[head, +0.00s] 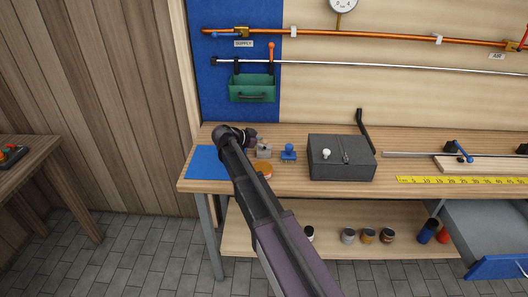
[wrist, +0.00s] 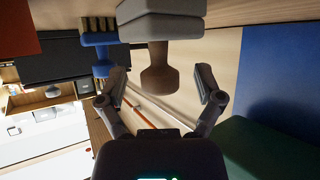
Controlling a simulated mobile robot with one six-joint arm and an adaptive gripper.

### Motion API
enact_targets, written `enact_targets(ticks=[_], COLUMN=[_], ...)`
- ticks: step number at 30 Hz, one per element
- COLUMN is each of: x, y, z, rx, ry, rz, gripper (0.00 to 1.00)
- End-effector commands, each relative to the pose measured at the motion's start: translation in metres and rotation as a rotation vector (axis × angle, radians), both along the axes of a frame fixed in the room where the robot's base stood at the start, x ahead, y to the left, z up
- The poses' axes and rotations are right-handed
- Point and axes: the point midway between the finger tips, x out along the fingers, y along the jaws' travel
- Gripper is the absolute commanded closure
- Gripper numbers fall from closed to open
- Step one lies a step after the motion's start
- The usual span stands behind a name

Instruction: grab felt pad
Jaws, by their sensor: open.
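The felt pad looks to be the grey block with a tan knob (head: 264,151), standing on the bench near its left end. In the wrist view the grey pad (wrist: 165,22) shows at the top, with its brown knob pointing down the picture. My gripper (wrist: 161,72) is open, with one finger on each side of the knob and visible gaps to both. In the head view my gripper (head: 246,137) is just left of the pad, partly hidden by my own arm.
A blue brush (head: 289,152) stands close right of the pad; it also shows in the wrist view (wrist: 98,42). A dark grey box (head: 342,160) is further right. A blue mat (head: 207,164) lies left. An orange round item (head: 264,170) is in front. A green holder (head: 252,90) hangs behind.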

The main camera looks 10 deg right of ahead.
Motion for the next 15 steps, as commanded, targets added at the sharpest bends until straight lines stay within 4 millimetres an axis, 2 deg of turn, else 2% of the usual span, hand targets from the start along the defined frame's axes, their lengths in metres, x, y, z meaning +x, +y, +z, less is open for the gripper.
enact_targets(ticks=[5, 6, 12, 14, 15], x=[-0.0001, -0.0001, 0.0000, -0.0001, -0.0001], y=[0.0001, 0.0001, 0.0001, 0.0001, 0.0001], z=[0.0000, 0.0000, 0.0000, 0.0000, 0.0000], rx=[0.000, 0.000, 0.000, 0.000, 0.000], ry=[0.000, 0.000, 0.000, 0.000, 0.000], rz=[0.000, 0.000, 0.000, 0.000, 0.000], gripper=[0.15, 0.18, 0.77, 0.95, 1.00])
